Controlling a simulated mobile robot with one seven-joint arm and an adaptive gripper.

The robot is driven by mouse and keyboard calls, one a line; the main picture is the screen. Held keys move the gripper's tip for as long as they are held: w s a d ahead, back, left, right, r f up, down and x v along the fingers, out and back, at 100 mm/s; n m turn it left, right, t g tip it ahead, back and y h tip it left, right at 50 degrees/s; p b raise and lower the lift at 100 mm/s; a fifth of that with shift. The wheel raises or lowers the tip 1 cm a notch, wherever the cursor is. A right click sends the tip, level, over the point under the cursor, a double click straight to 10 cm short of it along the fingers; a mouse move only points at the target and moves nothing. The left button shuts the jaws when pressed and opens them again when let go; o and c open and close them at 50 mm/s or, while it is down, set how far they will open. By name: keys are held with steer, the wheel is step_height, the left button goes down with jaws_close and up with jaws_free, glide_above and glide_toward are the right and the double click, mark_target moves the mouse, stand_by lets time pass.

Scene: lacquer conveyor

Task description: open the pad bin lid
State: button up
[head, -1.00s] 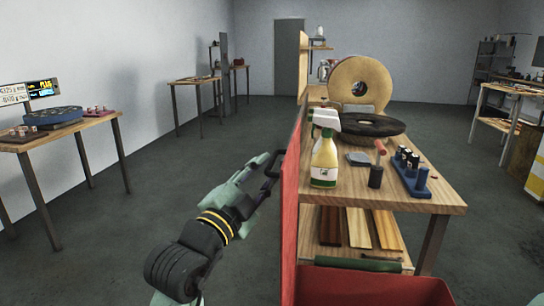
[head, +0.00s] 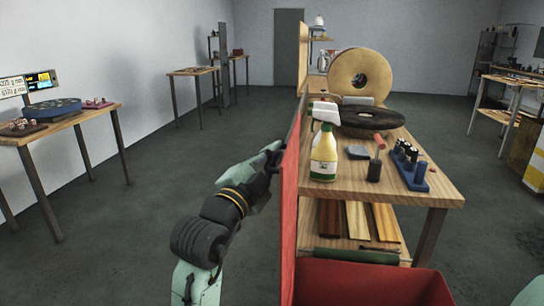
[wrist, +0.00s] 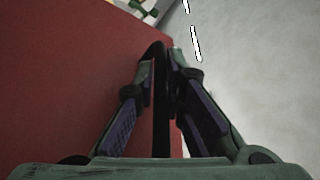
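The pad bin is a red box (head: 375,284) at the bottom of the head view, with its inside showing. Its red lid (head: 291,215) stands about upright at the bin's left side, seen nearly edge-on. My gripper (head: 272,152) is at the lid's left face, partly hidden by its own links. In the wrist view the lid (wrist: 65,90) fills the left side. A black bar handle (wrist: 161,105) runs between the fingers, and my gripper (wrist: 167,57) has its tips close together on it. The exact contact is dark and hard to see.
Right of the lid is a wooden bench (head: 435,192) with a spray bottle (head: 323,155), a dark round pad (head: 370,121), a large tan wheel (head: 361,77) and a blue rack (head: 411,170). A table (head: 70,130) stands at the left. The floor between is clear.

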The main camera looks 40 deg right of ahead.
jaws_close()
stand_by(0.3)
